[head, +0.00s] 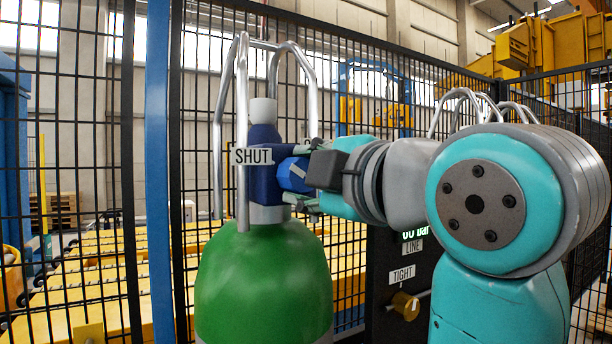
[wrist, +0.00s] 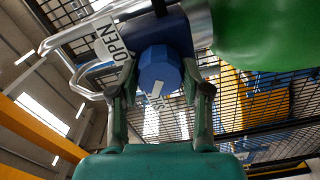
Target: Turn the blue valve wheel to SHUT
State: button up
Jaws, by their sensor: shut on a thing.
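The blue valve wheel (head: 293,175) sits on the right side of the blue valve body (head: 264,188), on top of a green gas cylinder (head: 263,283). A white SHUT plate (head: 252,156) is on the near side of the valve. In the wrist view an OPEN plate (wrist: 110,39) is up and left of the wheel (wrist: 159,66). The wheel's face has a white mark. My gripper (head: 309,175) reaches in from the right and is shut on the wheel. In the wrist view its two fingers (wrist: 161,88) stand on either side of the wheel.
A chrome guard frame (head: 242,110) rises around the valve. A dark panel (head: 385,262) with a TIGHT plate (head: 402,274) and a brass knob (head: 405,305) stands right of the cylinder, partly behind my arm. Black mesh fencing (head: 90,150) stands close behind.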

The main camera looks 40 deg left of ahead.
jog(key=shift+n, duration=0.4)
jog(key=o, duration=1.1)
jog(key=shift+o, duration=0.2)
jog(key=shift+d, duration=0.15)
jog(key=v, duration=1.1)
jog(key=shift+s+d, duration=0.2)
jog(key=shift+d, duration=0.1)
jog(key=shift+f, duration=0.1)
